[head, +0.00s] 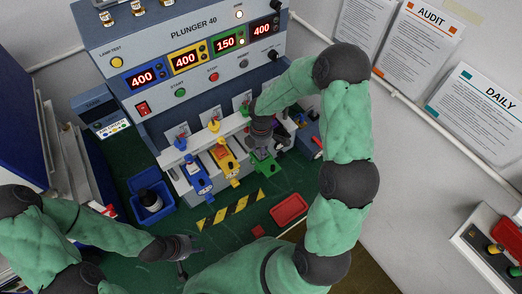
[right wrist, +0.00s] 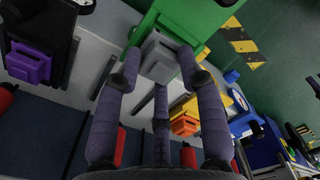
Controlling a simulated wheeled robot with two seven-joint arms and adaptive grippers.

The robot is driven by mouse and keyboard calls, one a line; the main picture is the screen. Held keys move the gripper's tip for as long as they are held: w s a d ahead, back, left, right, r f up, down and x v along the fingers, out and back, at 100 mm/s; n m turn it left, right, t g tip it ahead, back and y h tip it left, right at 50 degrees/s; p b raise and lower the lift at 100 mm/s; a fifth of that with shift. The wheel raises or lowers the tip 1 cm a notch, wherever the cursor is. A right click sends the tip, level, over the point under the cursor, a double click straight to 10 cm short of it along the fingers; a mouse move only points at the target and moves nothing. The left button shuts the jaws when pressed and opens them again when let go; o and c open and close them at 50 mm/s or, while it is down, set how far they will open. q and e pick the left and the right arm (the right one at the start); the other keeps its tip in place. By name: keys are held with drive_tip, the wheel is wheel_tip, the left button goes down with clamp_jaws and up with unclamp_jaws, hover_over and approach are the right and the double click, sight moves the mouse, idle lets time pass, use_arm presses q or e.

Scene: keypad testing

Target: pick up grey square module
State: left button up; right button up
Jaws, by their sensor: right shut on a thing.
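The grey square module (right wrist: 160,58) sits at the green fixture (right wrist: 178,22) in the right wrist view. My right gripper (right wrist: 158,72) is shut on it, with purple-grey fingers at its left and right sides and another finger below. In the head view, my right gripper (head: 262,138) is over the green fixture (head: 263,164) at the tester's front. It hides the module there. My left gripper (head: 189,260) is low in the head view, over the green mat, with its fingers apart and nothing seen between them.
The tester panel (head: 187,50) stands behind. Blue (head: 198,178) and yellow (head: 224,158) fixtures are left of the green one. An orange module (right wrist: 184,125) and a purple module (right wrist: 28,64) are nearby. A red tray (head: 289,210) and blue bin (head: 158,213) stand on the mat.

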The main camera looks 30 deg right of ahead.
drive_tip(key=s+a+r, duration=0.8)
drive_tip(key=s+r, duration=0.3)
drive_tip(key=r, duration=0.1)
drive_tip(key=shift+s+a, duration=0.15)
drive_tip(key=shift+a, duration=0.05)
drive_tip(key=shift+f, duration=0.1)
